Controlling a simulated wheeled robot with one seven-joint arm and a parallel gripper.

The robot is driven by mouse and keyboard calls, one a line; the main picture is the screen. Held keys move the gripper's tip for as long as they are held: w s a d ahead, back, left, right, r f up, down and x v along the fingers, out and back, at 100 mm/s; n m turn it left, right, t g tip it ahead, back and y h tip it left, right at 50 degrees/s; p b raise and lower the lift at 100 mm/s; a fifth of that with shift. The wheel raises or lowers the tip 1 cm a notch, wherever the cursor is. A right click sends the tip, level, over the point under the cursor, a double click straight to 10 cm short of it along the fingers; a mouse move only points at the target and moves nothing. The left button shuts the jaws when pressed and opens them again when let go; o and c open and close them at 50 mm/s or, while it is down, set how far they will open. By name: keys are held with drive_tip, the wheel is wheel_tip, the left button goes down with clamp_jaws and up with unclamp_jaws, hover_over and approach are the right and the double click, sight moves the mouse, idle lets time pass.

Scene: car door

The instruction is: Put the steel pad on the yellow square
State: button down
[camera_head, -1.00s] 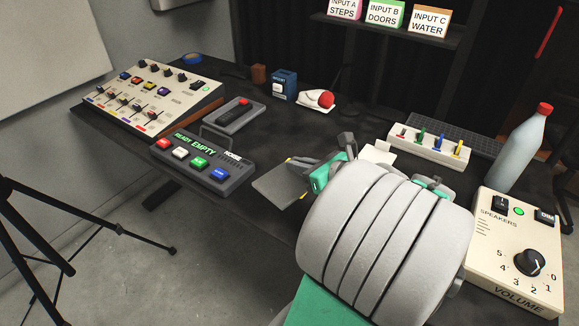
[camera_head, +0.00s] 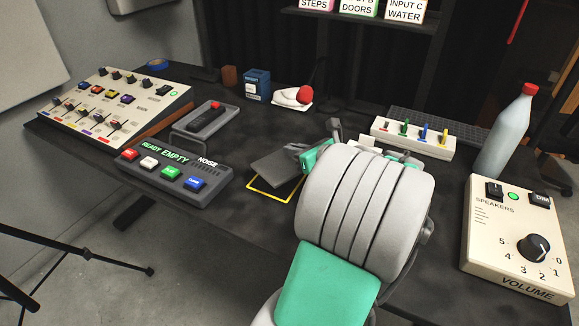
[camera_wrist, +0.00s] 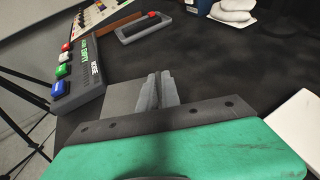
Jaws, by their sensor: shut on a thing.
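The steel pad (camera_head: 278,166) is a flat dark grey plate. My gripper (camera_head: 308,154) is shut on its right side. In the head view the pad overlaps the far part of the yellow square (camera_head: 268,195), a thin yellow outline on the desk. The square's near edge and near corners show; its far side is hidden behind the pad. I cannot tell whether the pad touches the desk. In the wrist view my gripper's fingers (camera_wrist: 155,92) are together at the pad (camera_wrist: 120,98), and the yellow outline is not visible.
A button box (camera_head: 176,173) stands just left of the square, with a handset cradle (camera_head: 207,118) behind it. A fader panel (camera_head: 110,105) is far left. A switch strip (camera_head: 412,138), bottle (camera_head: 507,130) and volume box (camera_head: 518,240) stand right. The desk behind the pad is clear.

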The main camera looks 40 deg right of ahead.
sight(291, 160)
drive_tip(key=f+b, duration=0.1)
drive_tip(key=f, duration=0.1)
drive_tip(key=w+f+b, duration=0.1)
drive_tip(key=f, duration=0.1)
drive_tip(key=shift+d+f, duration=0.1)
drive_tip(key=c, duration=2)
unclamp_jaws()
drive_tip(key=shift+f, duration=0.1)
drive_tip(key=o, duration=0.4)
drive_tip(key=shift+o, duration=0.2)
